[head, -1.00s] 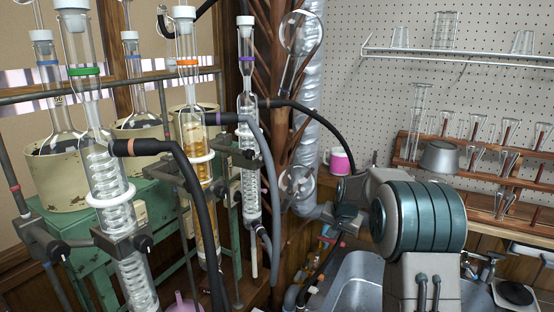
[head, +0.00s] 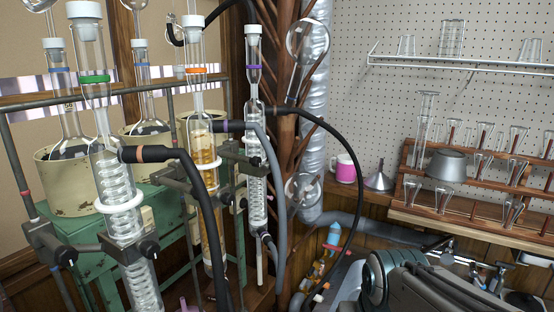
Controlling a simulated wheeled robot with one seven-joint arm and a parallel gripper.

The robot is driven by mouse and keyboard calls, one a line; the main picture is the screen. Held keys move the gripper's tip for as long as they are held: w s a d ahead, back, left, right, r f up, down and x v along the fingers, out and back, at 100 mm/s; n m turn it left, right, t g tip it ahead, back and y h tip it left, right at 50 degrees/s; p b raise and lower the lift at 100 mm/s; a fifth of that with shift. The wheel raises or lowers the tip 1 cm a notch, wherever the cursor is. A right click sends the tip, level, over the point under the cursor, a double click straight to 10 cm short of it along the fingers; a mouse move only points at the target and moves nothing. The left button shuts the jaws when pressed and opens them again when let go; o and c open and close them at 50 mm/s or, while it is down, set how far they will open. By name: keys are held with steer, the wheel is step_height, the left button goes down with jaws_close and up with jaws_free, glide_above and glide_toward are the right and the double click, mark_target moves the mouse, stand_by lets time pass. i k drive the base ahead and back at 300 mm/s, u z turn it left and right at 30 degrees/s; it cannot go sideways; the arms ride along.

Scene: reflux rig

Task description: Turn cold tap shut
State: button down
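A metal tap fitting (head: 446,254) shows at the lower right, just beyond my arm. A second tap-like fitting (head: 497,270) with a small handle stands to its right. I cannot tell which of these is the cold tap, nor whether either is open or shut. The grey sink (head: 346,288) shows in part at the bottom. My arm, teal and grey, covers much of the sink area at the bottom right. My gripper is not in view; its fingertips are out of the picture or hidden by my arm.
Glass condensers (head: 125,190) with black hoses (head: 203,200) stand on the left by a green frame (head: 160,218). A wooden glassware rack (head: 470,220) and wire shelf (head: 460,62) are on the right. A pink mug (head: 346,168) and metal funnel (head: 380,177) stand behind the sink.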

mark_target(473, 272)
steer(key=z, duration=0.45)
steer(key=i, duration=0.25)
steer(key=z, duration=0.9)
